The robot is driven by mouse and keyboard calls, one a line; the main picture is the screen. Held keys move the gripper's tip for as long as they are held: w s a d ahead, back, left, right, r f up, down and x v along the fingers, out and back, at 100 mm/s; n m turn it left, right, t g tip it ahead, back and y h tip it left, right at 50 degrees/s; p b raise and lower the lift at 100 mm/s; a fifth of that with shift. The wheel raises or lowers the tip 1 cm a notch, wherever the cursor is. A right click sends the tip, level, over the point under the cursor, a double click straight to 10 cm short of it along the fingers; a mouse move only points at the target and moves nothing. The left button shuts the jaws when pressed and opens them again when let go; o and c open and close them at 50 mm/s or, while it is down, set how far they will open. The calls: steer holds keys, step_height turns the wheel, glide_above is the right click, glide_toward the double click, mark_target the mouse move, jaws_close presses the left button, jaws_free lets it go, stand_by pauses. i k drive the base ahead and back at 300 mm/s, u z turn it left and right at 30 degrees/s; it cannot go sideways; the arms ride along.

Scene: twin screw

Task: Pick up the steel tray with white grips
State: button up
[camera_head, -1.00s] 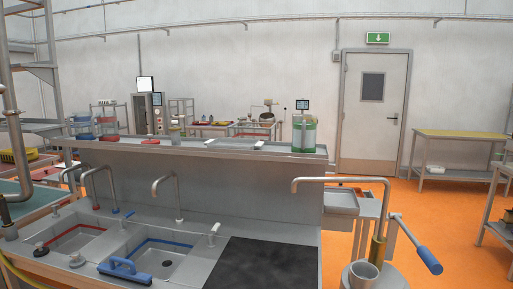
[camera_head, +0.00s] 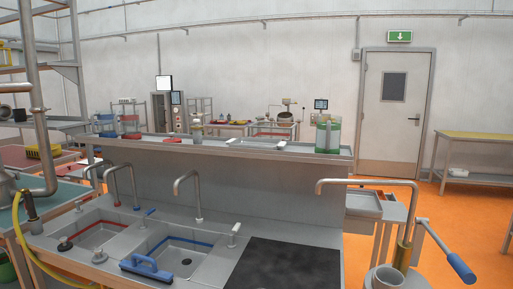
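A flat steel tray with what look like white grips (camera_head: 275,144) lies on the long raised steel shelf (camera_head: 220,151) behind the sinks. It is seen nearly edge-on, so its inside is mostly hidden. A green-tinted clear container (camera_head: 328,136) stands to its right on the same shelf. My gripper is not in view.
Open orange floor (camera_head: 440,225) lies to the right.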

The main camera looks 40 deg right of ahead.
mark_target(271, 143)
steer(key=i, duration=1)
